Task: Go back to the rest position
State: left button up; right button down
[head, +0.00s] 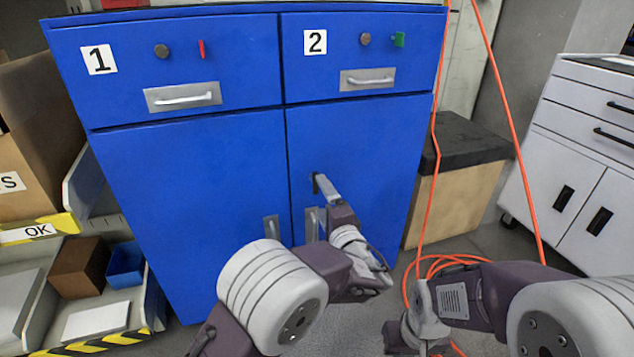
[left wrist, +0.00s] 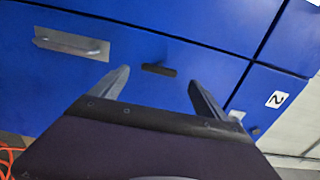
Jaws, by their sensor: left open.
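My left gripper (head: 324,188) is raised in front of the blue cabinet's lower doors, near the seam between them. In the left wrist view the two fingers (left wrist: 158,77) are spread apart with nothing held. A small dark bar (left wrist: 158,70) shows on the blue front between the fingertips; I cannot tell its exact distance. My right arm (head: 480,300) is low at the right of the head view, and its fingers do not show. The blue cabinet (head: 190,190) has drawers marked 1 and 2, both appearing shut.
An orange hose (head: 513,130) hangs down and coils on the floor near my right arm. A wooden box (head: 455,205) with a black top stands right of the cabinet. A grey tool cabinet (head: 580,150) is farther right. Shelving with a blue bin (head: 126,265) is at left.

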pick_arm(q)
jog(key=shift+s+d, duration=0.25)
jog(key=shift+s, duration=0.45)
pick_arm(e)
jog(key=shift+r, duration=0.25)
